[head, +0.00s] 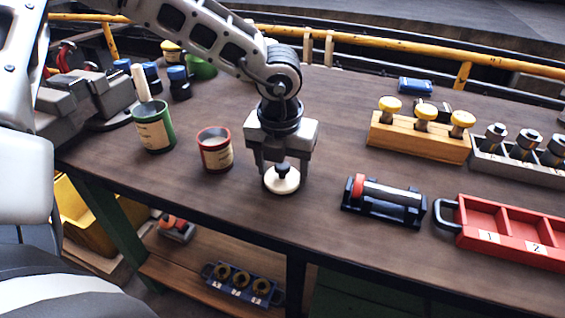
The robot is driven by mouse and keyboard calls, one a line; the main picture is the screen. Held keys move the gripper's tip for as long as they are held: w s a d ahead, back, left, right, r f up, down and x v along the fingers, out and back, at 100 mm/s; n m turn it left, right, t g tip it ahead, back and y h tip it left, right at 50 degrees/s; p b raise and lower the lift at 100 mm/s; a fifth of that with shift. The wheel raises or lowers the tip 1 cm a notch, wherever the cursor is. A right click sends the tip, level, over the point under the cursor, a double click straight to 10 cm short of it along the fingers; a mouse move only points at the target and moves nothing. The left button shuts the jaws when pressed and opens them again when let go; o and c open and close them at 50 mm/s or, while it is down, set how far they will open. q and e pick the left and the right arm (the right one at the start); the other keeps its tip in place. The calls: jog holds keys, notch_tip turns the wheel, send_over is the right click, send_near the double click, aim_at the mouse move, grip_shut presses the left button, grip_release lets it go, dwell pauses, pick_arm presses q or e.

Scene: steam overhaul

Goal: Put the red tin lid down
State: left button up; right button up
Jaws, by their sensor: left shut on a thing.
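The lid (281,186) is a pale, round disc with a dark knob on top. My left gripper (282,169) points down over it and is shut on its knob. The lid looks level, at or just above the bench top (330,160); I cannot tell whether it touches. The red tin (215,152) has a cream label and stands upright and open, just left of the gripper. The lid is beside the tin, apart from it. My right gripper is not in view.
A green tin (154,128) with a brush in it stands further left. A black cradle (384,203) with a red-ended cylinder, a red tray (510,232) and a wooden block (418,137) with yellow-topped pieces are to the right. The bench's front edge is close below the lid.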

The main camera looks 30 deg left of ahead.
aim_at(282, 166)
pick_arm(q)
jog(key=shift+f+b, duration=0.5)
jog(key=shift+b, duration=0.15)
jog(key=o, duration=1)
jog(key=shift+r, duration=0.2)
jog(key=shift+c, duration=0.2)
jog(key=shift+r+p, duration=0.4)
jog(key=shift+p, duration=0.45)
notch_tip(282, 166, up, 3)
jog(key=shift+s+f+b, duration=0.1)
jog(key=shift+b, duration=0.25)
notch_tip(282, 166, up, 9)
jog(key=s, duration=0.1)
jog(key=shift+d+f, duration=0.15)
jog(key=shift+d, duration=0.05)
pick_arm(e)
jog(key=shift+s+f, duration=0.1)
